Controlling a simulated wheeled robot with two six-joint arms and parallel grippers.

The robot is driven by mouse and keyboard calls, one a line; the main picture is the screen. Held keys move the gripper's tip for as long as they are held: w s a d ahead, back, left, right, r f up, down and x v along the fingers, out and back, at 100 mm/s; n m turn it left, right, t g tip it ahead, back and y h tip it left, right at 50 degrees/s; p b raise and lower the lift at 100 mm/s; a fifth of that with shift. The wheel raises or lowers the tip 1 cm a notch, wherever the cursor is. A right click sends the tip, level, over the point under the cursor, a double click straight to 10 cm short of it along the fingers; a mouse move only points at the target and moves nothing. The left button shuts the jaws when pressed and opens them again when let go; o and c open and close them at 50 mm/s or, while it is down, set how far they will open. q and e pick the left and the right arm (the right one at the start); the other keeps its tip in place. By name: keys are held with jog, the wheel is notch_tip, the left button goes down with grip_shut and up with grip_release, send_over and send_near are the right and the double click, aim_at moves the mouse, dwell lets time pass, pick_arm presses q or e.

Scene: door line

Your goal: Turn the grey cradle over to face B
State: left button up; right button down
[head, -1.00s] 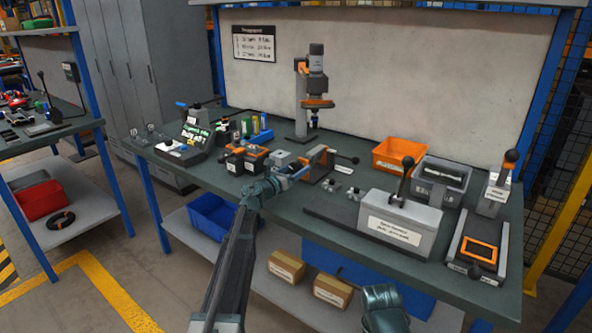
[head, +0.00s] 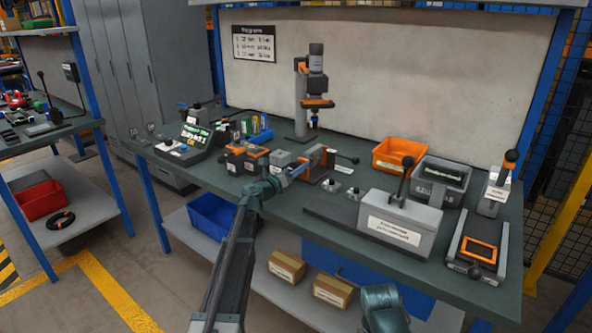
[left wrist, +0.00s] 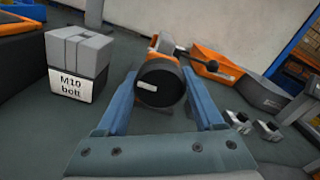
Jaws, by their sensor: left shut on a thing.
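The grey cradle (head: 315,158), with orange parts, sits at the middle of the bench in the head view. In the left wrist view its orange and grey body (left wrist: 166,46) is mostly hidden behind a round black knob (left wrist: 158,88) with a white mark. My left gripper (head: 293,173) reaches it from the front left. Its two blue fingers stand on either side of the knob, shut on it. I cannot read a face letter on the cradle. My right gripper is not in view.
A grey block labelled M10 bolt (left wrist: 80,62) stands close left of the left gripper. A lever with a black knob (head: 355,160) sticks out right of the cradle. Small clamp-like parts (head: 343,190), a large grey lever box (head: 400,222) and an orange bin (head: 397,155) stand further right.

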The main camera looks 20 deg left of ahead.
pick_arm(q)
jog(key=n, duration=0.4)
jog(key=shift+n, duration=0.3)
jog(key=n, duration=0.4)
jog(key=shift+n, duration=0.3)
jog(key=n, duration=0.4)
jog(key=shift+n, duration=2.4)
jog(key=o, duration=1.4)
jog(key=shift+c, duration=0.2)
jog(key=shift+s, duration=0.1)
